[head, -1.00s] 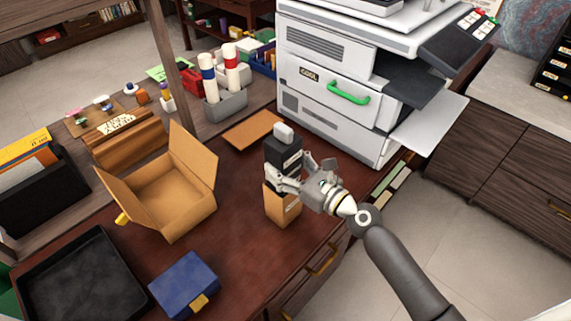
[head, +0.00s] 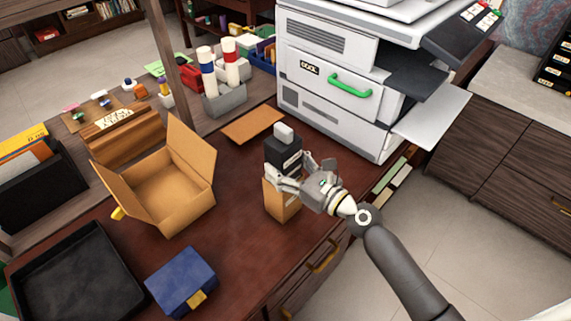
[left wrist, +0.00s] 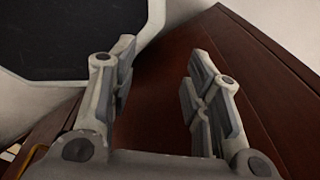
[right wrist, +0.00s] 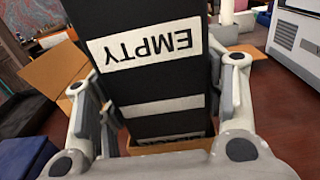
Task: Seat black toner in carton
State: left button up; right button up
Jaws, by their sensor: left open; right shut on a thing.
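The black toner (head: 283,155) stands upright with a grey-white top. In the right wrist view it shows a white label reading EMPTY (right wrist: 145,47), upside down. My right gripper (head: 283,178) is shut on the toner, one finger on each side. The small tan carton (head: 282,201) stands on the desk right under it. Its rim (right wrist: 170,148) crosses in front of the toner's lower end, which seems to be inside the mouth; how deep is hidden. My left gripper (left wrist: 155,75) is open and empty over the brown desk surface, outside the head view.
A larger open box (head: 172,195) stands to the left, with a black tray (head: 75,275) and a blue box (head: 180,282) nearer. The printer (head: 340,95) stands behind right. A flat brown sheet (head: 252,126) lies behind the carton. Bare desk lies between the boxes.

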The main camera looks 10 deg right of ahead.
jog(key=shift+f+b, duration=1.05)
jog(key=shift+f, duration=0.15)
jog(key=o, duration=1.4)
jog(key=shift+f, duration=0.1)
jog(key=shift+s, duration=0.15)
jog(key=shift+s+d+f, duration=0.1)
jog(key=shift+s+d, duration=0.05)
jog(key=shift+s, duration=0.1)
jog(key=v, duration=1.1)
jog(key=shift+d+r, duration=0.15)
jog(key=shift+r, duration=0.15)
